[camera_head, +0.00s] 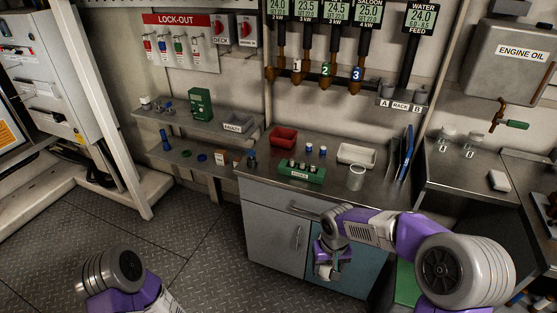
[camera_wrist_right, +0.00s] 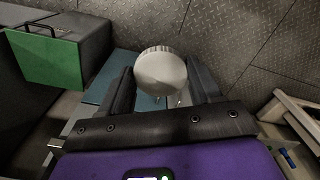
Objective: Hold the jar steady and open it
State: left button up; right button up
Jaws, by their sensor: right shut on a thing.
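A jar with a round white ribbed lid (camera_wrist_right: 160,72) is between the fingers of my right gripper (camera_wrist_right: 162,95) in the right wrist view. The lid faces that camera, and most of the jar's body is hidden under it. In the head view my right gripper (camera_head: 325,268) is low in front of the cabinet, shut on the jar, which is small and partly covered there. Of my left arm only a grey and purple link shows at the lower left of the head view. Its gripper is outside both views.
The steel bench holds a red bin (camera_head: 283,139), a green block (camera_head: 302,171), a white tray (camera_head: 357,155) and a clear beaker (camera_head: 356,178). Two lidded jars (camera_head: 446,134) stand on the right counter. The floor left of the cabinet (camera_head: 275,240) is clear.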

aim_at(356, 174)
jog(key=z, duration=0.1)
jog(key=i, duration=1.4)
jog(key=z, duration=0.25)
